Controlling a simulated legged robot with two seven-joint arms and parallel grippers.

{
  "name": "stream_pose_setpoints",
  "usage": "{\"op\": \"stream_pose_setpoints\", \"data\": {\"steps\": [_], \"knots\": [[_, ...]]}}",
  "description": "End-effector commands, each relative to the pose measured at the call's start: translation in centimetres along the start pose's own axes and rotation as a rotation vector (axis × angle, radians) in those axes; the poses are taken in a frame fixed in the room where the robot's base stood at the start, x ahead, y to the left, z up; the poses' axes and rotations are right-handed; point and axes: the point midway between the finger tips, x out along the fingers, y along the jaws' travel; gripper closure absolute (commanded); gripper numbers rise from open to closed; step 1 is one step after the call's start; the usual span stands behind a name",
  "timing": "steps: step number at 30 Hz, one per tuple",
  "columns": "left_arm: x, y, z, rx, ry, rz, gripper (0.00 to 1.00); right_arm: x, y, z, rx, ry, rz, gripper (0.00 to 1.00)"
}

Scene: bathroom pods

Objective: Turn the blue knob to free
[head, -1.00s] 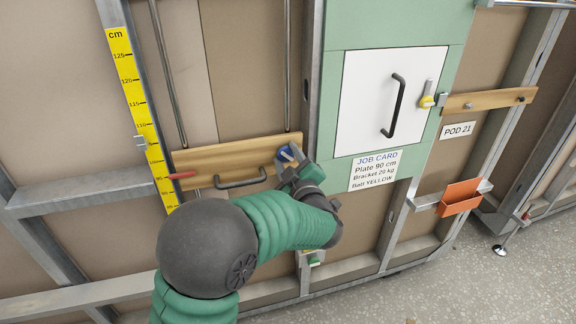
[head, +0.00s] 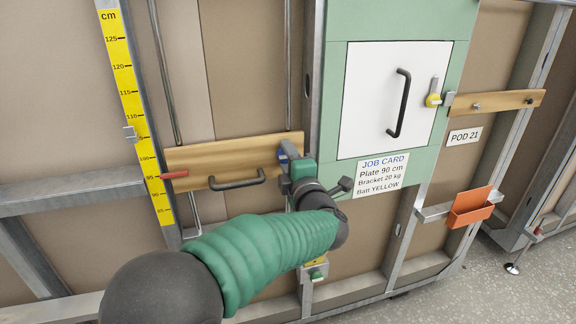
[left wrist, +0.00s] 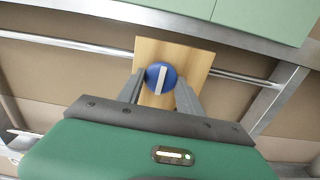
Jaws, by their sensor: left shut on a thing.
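The blue knob (head: 290,148) is at the right end of a wooden plate (head: 205,158) on the wall. In the left wrist view the knob (left wrist: 153,72) is a blue disc with a pale bar, slightly tilted from upright. My left gripper (head: 287,165) is at the knob, with a finger on each side of it. The left wrist view also shows my left gripper (left wrist: 160,85) shut on the knob. No label for the knob's positions can be read. My right gripper is not in view.
A dark handle (head: 238,182) and a red lever (head: 174,175) are on the same plate. A white door (head: 375,105) with a yellow latch (head: 433,100) is at the right, above a job card (head: 380,173). An orange tray (head: 472,206) hangs farther right.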

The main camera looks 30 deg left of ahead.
Motion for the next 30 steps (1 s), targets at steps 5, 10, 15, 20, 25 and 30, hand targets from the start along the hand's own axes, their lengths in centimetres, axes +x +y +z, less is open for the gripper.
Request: {"op": "stream_pose_setpoints", "data": {"steps": [5,10,15,20,25,30], "knots": [[0.02,-0.08,-0.11,-0.037,0.003,0.0,0.98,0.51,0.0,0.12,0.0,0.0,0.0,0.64],[0.02,-0.02,-0.12,-0.048,0.003,-0.001,0.98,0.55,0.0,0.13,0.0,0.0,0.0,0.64],[0.02,0.0,-0.12,-0.048,0.003,-0.001,0.98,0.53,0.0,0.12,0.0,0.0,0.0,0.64],[0.03,0.02,-0.13,-0.048,0.003,0.0,0.52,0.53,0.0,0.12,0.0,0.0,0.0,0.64],[0.03,0.0,-0.07,-0.046,0.002,0.0,0.36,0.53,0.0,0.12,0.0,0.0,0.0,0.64],[0.03,-0.03,-0.03,-0.046,0.001,-0.001,0.36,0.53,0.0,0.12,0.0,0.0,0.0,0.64]]}}
